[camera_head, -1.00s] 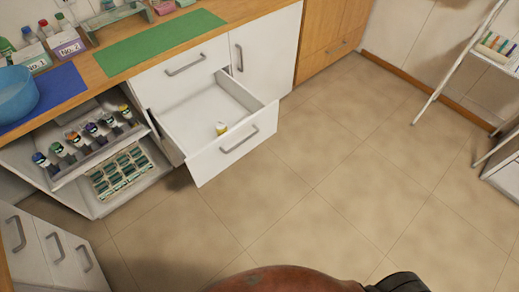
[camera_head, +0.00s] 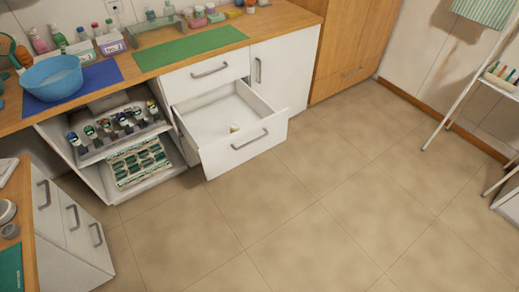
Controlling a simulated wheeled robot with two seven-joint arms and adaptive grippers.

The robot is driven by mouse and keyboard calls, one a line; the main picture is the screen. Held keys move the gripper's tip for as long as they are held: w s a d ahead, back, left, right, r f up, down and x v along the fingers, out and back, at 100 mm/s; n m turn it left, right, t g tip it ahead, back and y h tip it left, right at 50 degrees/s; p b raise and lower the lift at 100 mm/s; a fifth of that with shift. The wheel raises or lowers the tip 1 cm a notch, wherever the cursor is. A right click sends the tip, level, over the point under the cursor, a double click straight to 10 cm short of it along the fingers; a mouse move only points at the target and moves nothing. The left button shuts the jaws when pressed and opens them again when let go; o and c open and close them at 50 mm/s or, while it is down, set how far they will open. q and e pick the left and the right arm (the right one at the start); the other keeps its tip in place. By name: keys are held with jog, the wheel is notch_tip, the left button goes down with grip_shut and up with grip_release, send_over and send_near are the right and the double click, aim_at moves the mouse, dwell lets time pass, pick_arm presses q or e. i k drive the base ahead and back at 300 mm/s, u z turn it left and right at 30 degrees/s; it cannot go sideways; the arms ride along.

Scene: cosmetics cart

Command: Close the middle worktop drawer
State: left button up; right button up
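The middle worktop drawer (camera_head: 243,149) is pulled out from the white cabinet under the wooden worktop. It has a white front with a grey bar handle (camera_head: 250,140). A small white and yellowish item (camera_head: 234,127) lies inside it near the front panel. The drawer above it (camera_head: 209,70) is shut. Neither of my grippers shows in the head view.
An open compartment (camera_head: 121,147) left of the drawer holds several bottles and a tray of green items. A small cabinet (camera_head: 66,226) stands at the front left. A white rack (camera_head: 467,75) stands at the right. The floor (camera_head: 290,210) before the drawer is clear.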

aim_at(205, 119)
jog(key=u, duration=0.75)
jog(key=i, duration=1.35)
jog(key=z, duration=0.45)
